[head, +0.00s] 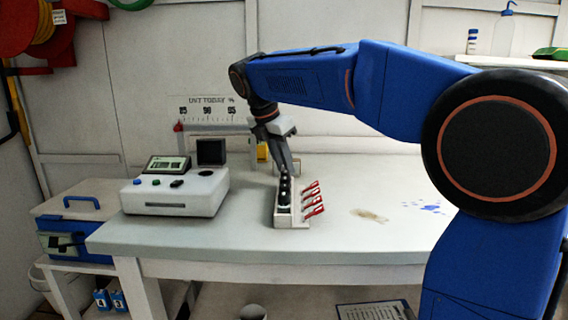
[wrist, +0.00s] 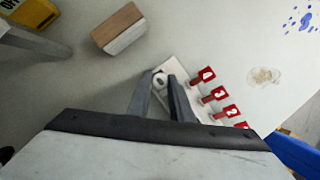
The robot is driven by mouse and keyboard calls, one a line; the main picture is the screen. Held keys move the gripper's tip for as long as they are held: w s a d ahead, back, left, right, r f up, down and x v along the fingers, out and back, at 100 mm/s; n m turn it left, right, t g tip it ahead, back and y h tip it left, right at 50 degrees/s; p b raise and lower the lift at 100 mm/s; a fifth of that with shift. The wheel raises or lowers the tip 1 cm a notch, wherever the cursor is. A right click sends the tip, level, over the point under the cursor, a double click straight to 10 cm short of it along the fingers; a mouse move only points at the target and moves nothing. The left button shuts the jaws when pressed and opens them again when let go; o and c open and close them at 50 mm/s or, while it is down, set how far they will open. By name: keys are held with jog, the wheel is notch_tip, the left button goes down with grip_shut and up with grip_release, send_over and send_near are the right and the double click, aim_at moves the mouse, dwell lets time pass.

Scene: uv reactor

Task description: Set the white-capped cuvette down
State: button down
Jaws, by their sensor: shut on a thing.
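My gripper (wrist: 160,92) is shut on the white-capped cuvette (wrist: 159,80), whose round cap shows between the fingertips in the wrist view. Below the cap the cuvette is hidden. In the head view my gripper (head: 285,168) points down over the far end of a white rack (head: 291,222), and the white cap cannot be made out. Dark-capped pieces (head: 283,198) stand in a row in the rack. Red numbered tags (head: 313,198) stick out along its right side; 4, 3 and 2 read in the wrist view (wrist: 207,75). Whether the cuvette touches the rack, I cannot tell.
A white instrument (head: 175,192) with a small display stands left of the rack. A brown-and-white block (wrist: 120,30) lies beyond the rack in the wrist view. A tan stain (head: 369,215) and blue spots (head: 430,207) mark the otherwise clear table on the right.

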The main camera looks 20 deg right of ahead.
jog(key=c, duration=1.6)
grip_release()
jog(key=v, duration=1.2)
jog(key=shift+r, duration=0.1)
jog(key=shift+s, duration=0.1)
